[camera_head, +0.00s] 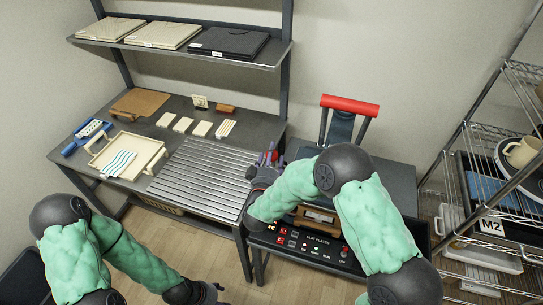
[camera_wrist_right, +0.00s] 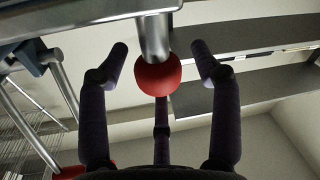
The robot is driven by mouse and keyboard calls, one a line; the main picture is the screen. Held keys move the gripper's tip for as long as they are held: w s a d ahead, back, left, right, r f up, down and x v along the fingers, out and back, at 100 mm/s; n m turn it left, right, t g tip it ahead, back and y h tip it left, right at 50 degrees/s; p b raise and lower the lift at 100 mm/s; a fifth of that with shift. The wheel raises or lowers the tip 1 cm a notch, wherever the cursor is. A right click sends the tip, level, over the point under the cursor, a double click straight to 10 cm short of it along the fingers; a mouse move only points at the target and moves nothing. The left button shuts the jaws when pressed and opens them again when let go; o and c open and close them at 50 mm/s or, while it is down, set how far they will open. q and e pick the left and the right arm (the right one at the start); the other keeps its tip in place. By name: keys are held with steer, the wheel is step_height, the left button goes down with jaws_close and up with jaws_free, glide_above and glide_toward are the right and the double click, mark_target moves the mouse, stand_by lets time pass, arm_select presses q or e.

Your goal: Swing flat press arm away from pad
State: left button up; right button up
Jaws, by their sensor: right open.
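The flat press stands on the right bench. Its red crossbar (camera_head: 350,105) is up at the back, and its control panel (camera_head: 305,243) faces front. My right forearm hides much of the press. My right gripper (camera_head: 270,157) is at the left of the press. In the wrist view, a red ball knob (camera_wrist_right: 158,75) on a metal rod (camera_wrist_right: 155,35) sits between the spread fingers of my right gripper (camera_wrist_right: 161,62). Gaps show between the side fingers and the knob. My left gripper (camera_head: 212,292) is low at the bottom edge; its fingers are unclear.
A slatted metal surface (camera_head: 200,180) lies left of the press, with a wooden tray (camera_head: 152,172) and small tiles beyond. A shelf (camera_head: 190,50) with flat boxes hangs above. A wire rack (camera_head: 510,130) with a cream mug (camera_head: 522,152) stands right.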

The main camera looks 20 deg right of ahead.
steer(key=shift+w+d, duration=0.1)
steer(key=shift+w, duration=0.2)
jaws_close()
steer(key=shift+s+d, duration=0.1)
steer(key=shift+s, duration=0.05)
